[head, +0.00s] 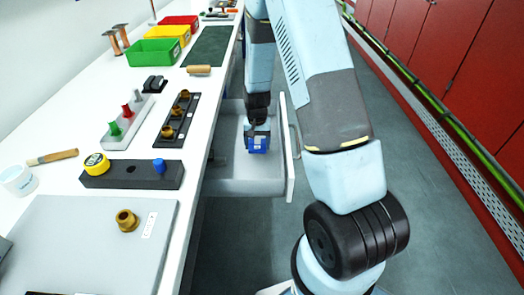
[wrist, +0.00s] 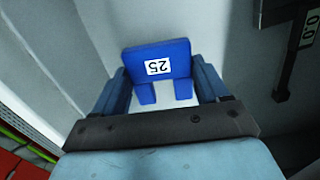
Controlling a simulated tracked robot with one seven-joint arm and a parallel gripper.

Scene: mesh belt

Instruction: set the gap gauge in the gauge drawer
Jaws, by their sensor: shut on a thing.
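The gap gauge (wrist: 156,58) is a blue fork-shaped block with a white label reading 25. It also shows in the head view (head: 258,144). My gripper (wrist: 160,88) is shut on the gauge, with one finger at each side of it. In the head view my gripper (head: 257,130) is down within the open gauge drawer (head: 222,186), a grey drawer pulled out from under the white bench. The gauge is over or in the drawer; I cannot tell whether it touches the floor.
The drawer's front panel (head: 289,150) stands close to my arm. The white bench (head: 75,130) at left holds blocks with fittings and coloured bins (head: 155,52). Red cabinets (head: 470,60) line the right.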

